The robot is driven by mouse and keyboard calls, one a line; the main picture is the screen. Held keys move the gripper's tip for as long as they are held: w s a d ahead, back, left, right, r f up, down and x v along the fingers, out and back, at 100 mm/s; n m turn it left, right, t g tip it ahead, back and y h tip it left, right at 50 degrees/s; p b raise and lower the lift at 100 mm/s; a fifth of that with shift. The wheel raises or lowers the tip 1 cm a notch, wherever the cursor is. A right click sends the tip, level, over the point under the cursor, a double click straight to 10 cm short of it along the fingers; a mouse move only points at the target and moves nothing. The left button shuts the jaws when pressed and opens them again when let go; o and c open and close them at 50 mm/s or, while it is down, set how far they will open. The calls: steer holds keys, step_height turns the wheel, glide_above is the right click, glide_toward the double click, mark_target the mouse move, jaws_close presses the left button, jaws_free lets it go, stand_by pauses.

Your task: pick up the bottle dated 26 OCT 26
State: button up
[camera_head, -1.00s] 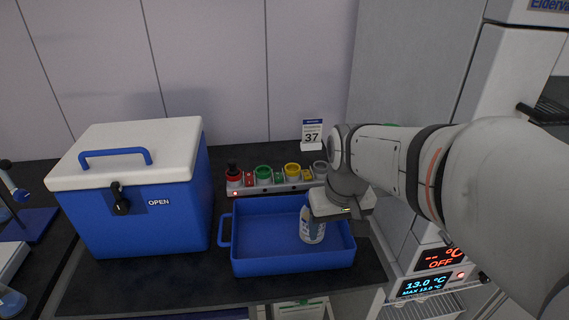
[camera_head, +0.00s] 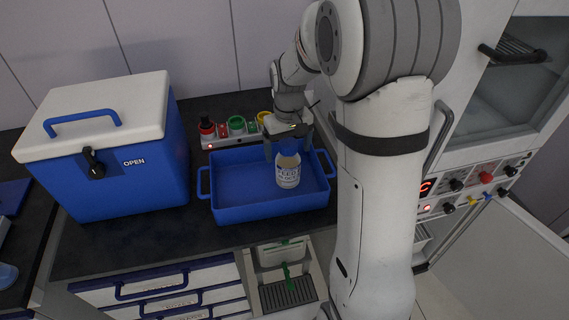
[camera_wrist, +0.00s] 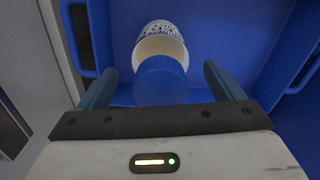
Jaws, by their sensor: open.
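A white bottle with blue print (camera_head: 288,174) stands in the blue tray (camera_head: 262,212), toward its right side. The print is too small to read, so I cannot tell its date. In the wrist view the bottle (camera_wrist: 163,32) points its blue cap (camera_wrist: 160,82) toward my gripper (camera_wrist: 160,88). My gripper is open, with one finger on each side of the cap and visible gaps between. In the head view my gripper (camera_head: 288,146) is above the tray at the top of the bottle, pointing down.
A blue cooler box with a white lid (camera_head: 120,160) stands left of the tray. Drawers (camera_head: 165,292) lie below the counter. A cabinet with knobs (camera_head: 480,180) is at the right. The tray's left half is empty.

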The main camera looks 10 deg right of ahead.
steer(key=shift+f, duration=1.3)
steer(key=shift+c, duration=0.5)
steer(key=shift+r, duration=0.1)
steer(key=c, duration=1.2)
steer(key=shift+c, duration=0.2)
